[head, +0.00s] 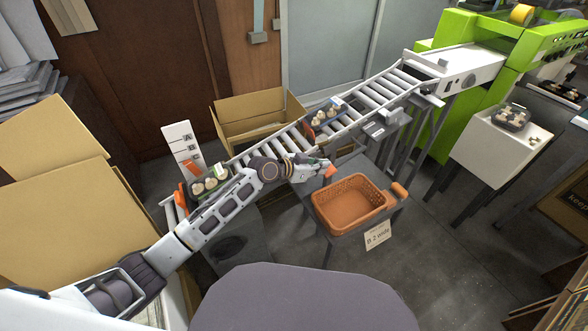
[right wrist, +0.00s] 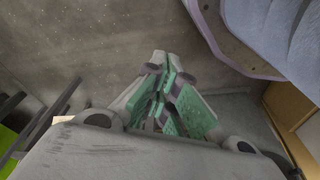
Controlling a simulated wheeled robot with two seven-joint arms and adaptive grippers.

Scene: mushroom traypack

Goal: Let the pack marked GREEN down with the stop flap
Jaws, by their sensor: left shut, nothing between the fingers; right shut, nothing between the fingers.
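A dark pack of pale mushrooms with a green edge (head: 210,184) lies at the low left end of the roller conveyor (head: 375,90), beside an orange flap-like part (head: 190,171). My left arm partly covers this end. A second dark mushroom pack (head: 322,115), with orange and blue marks, sits higher up the rollers. My left gripper (head: 327,171), with orange at its tip, is shut and empty in front of the conveyor, near the basket. My right gripper (right wrist: 166,95), with green fingers, is shut and empty above bare floor in the right wrist view.
An orange basket (head: 318,209) stands on a grey stand with a "B 2 wide" card (head: 377,236). A lettered white board (head: 181,143) stands at the conveyor's low end. Open cardboard boxes (head: 250,104) are behind and left. A green machine (head: 440,130) stands at the upper right.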

